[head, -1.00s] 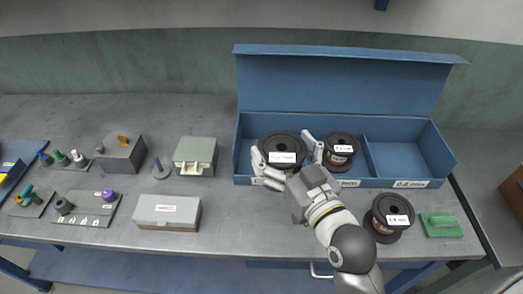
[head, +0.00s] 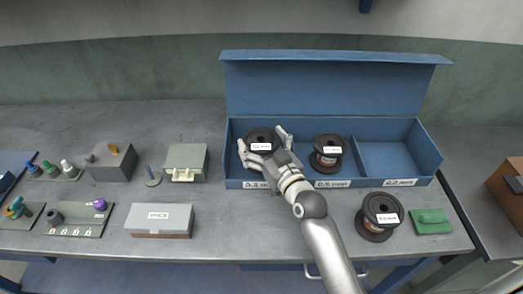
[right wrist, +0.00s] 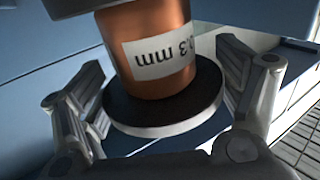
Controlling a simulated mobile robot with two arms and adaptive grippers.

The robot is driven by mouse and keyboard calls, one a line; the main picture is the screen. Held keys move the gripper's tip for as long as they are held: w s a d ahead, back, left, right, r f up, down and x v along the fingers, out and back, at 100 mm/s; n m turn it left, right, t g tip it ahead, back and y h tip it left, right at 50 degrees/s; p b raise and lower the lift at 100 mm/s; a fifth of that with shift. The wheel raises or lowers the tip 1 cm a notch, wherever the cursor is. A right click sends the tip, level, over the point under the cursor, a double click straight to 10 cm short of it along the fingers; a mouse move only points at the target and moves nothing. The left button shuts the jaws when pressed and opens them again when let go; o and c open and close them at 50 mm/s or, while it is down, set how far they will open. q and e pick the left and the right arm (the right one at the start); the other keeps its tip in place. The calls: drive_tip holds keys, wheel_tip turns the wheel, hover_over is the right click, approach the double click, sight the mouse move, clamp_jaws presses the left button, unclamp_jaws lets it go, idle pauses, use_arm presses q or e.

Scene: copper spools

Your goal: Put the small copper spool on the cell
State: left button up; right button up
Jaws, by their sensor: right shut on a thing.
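A copper spool with black flanges and a white label (head: 260,137) is at the left compartment of the open blue box (head: 332,184). My right gripper (head: 263,147) is shut on this spool, with a finger on either side. In the right wrist view the copper winding (right wrist: 150,30) carries an upside-down label that seems to read 0.3 mm. The fingers there flank the spool's dark flange (right wrist: 165,100). The compartment's front label also seems to read 0.3 mm. Whether the spool touches the compartment floor is hidden. My left gripper is not in view.
Another spool (head: 327,160) stands in the middle compartment; the right compartment (head: 390,157) is empty. A third spool (head: 378,222) and a green block (head: 431,222) are on the bench in front. A grey case (head: 158,219) and small fixtures are to the left.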

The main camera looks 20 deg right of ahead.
sight(267, 157)
drive_tip(key=shift+w+d+f, duration=0.1)
drive_tip(key=shift+w+f, duration=0.05)
drive_tip(key=shift+f, duration=0.65)
drive_tip(key=shift+w+f, duration=0.1)
drive_tip(key=shift+f, duration=0.7)
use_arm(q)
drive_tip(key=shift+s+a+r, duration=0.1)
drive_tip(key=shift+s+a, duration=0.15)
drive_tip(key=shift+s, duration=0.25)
use_arm(e)
drive_tip(key=shift+f, duration=0.1)
